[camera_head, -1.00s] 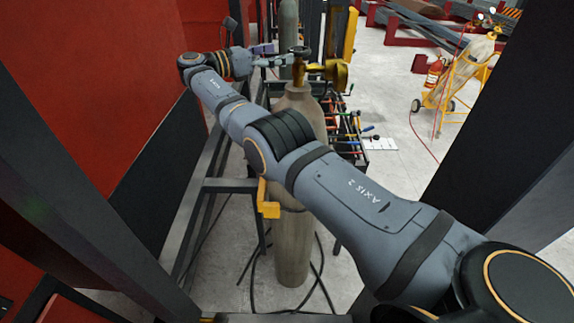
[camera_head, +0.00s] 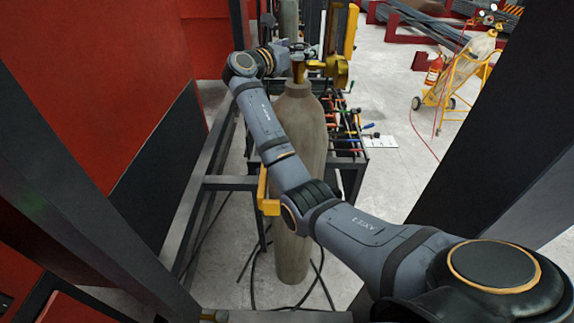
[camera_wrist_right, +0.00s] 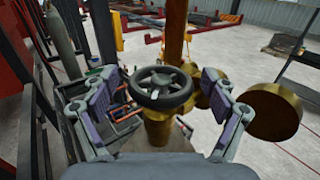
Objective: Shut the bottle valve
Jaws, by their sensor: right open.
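The gas bottle (camera_head: 300,130) is a tall beige-grey cylinder standing upright behind my right arm. Its brass valve with a dark handwheel (camera_wrist_right: 161,88) sits at the top. In the right wrist view the handwheel lies between the two finger pads of my right gripper (camera_wrist_right: 160,97), which is open, with gaps visible on both sides. A brass regulator (camera_wrist_right: 272,110) is attached at the right of the valve. In the head view my right arm reaches across to the valve (camera_head: 298,66), and the gripper there is small and partly hidden. My left gripper does not show.
A dark rack with hand tools (camera_head: 350,135) stands behind the bottle. A yellow bracket (camera_head: 268,195) is beside the bottle. Dark posts frame both sides. A yellow cart (camera_head: 462,78) with another bottle and a red extinguisher stands at the back right. Floor between is clear.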

